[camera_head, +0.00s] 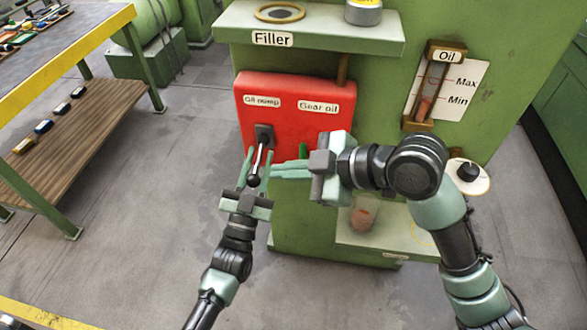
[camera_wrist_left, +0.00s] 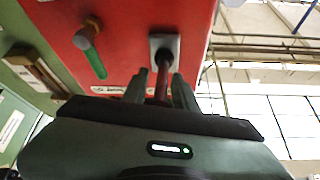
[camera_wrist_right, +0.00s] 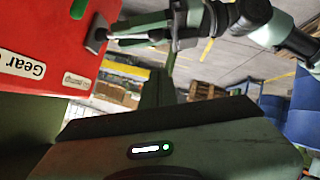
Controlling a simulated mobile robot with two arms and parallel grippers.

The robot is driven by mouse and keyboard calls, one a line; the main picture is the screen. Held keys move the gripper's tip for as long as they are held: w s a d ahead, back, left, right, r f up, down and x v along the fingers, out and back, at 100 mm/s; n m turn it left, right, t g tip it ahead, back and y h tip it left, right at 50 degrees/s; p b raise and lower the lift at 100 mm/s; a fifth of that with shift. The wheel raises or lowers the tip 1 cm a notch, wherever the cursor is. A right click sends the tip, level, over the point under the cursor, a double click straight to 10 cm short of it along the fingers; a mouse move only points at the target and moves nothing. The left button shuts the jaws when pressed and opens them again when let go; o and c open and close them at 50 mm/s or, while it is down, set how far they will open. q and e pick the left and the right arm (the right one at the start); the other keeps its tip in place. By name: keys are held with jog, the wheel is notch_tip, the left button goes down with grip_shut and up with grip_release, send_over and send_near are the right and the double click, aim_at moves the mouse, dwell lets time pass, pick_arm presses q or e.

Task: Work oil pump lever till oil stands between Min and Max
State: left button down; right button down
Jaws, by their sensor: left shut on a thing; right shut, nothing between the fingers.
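The red pump box (camera_head: 290,88) carries the labels "Oil pump" and "Gear oil". The oil pump lever (camera_head: 261,157) is a metal rod with a dark knob, pointing down from a grey mount. My left gripper (camera_head: 256,158) is shut on the lever; its fingers lie either side of the rod in the left wrist view (camera_wrist_left: 161,88). My right gripper (camera_head: 275,170) is shut and empty, its fingertips beside the lever; whether they touch cannot be told. The oil gauge (camera_head: 433,85) has Max and Min marks; reddish oil fills its lower part, with its top near Min.
A green handle (camera_wrist_left: 97,62) on the box is mostly hidden behind my right gripper in the head view. The filler shelf (camera_head: 330,38) juts out above. A black knob (camera_head: 468,172) is at the right. A workbench (camera_head: 75,55) stands left, with bare floor between.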

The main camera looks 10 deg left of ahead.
send_over(255, 182)
jog(key=s+d, duration=0.2)
notch_tip(255, 182, down, 3)
jog(key=shift+w+f, duration=0.35)
jog(key=shift+f, duration=0.55)
jog(key=shift+w+f, duration=0.3)
jog(key=shift+f, duration=0.55)
jog(key=shift+f, duration=0.1)
pick_arm(q)
jog(key=shift+s+d+r, duration=0.15)
jog(key=shift+d+r, duration=0.1)
pick_arm(e)
jog(key=shift+w+d+f, duration=0.1)
jog(key=shift+f, duration=0.7)
pick_arm(q)
jog(key=c, duration=1.1)
grip_release()
jog(key=shift+a, duration=0.1)
jog(key=shift+a+f, duration=0.15)
pick_arm(e)
jog(key=shift+a+r, duration=0.1)
jog(key=shift+a, duration=0.1)
